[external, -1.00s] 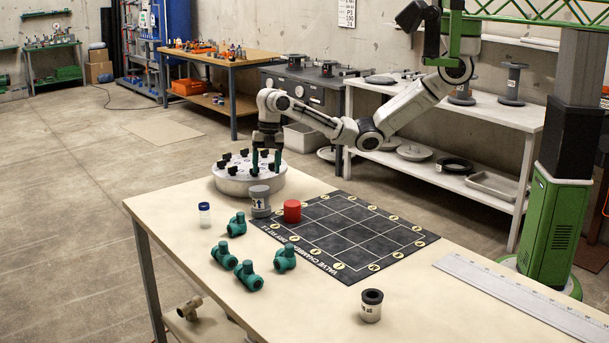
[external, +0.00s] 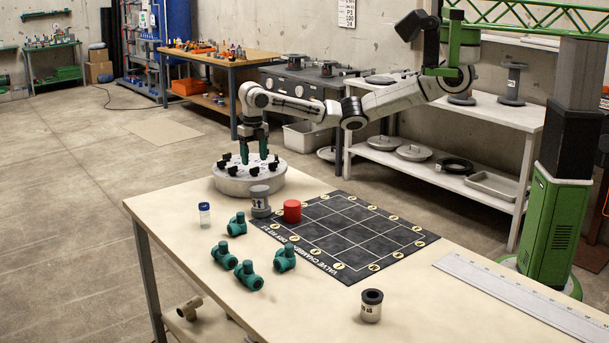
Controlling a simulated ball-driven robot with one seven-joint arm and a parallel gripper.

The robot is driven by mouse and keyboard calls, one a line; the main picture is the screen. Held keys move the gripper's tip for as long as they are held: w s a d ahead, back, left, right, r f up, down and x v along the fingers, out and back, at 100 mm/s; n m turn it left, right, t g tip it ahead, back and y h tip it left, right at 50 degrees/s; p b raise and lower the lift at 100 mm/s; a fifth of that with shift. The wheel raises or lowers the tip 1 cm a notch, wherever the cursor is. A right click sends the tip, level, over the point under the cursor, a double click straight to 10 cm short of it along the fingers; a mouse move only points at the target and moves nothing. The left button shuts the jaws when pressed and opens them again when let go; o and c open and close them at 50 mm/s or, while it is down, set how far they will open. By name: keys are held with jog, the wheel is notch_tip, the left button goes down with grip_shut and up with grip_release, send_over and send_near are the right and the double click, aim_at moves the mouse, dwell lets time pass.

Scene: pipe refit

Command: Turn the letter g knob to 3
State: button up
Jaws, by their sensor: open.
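A round pale drum (external: 249,188) stands at the far left corner of the table. Several black knobs sit in a ring on its top, among them a knob (external: 287,173) at its right edge. Their letters and numbers are too small to read, so I cannot tell which is the letter g knob. My gripper (external: 254,160) points down over the back part of the drum's top. Its two green fingers are apart, with nothing visible between them. I cannot tell whether a fingertip touches a knob.
A small blue-capped vial (external: 204,214), several green pipe fittings (external: 249,274) and a dark-topped cup (external: 371,305) stand on the table.

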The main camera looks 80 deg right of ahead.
aim_at(255, 171)
jog(key=shift+f, duration=1.9)
jog(key=shift+c, duration=0.3)
jog(key=c, duration=1)
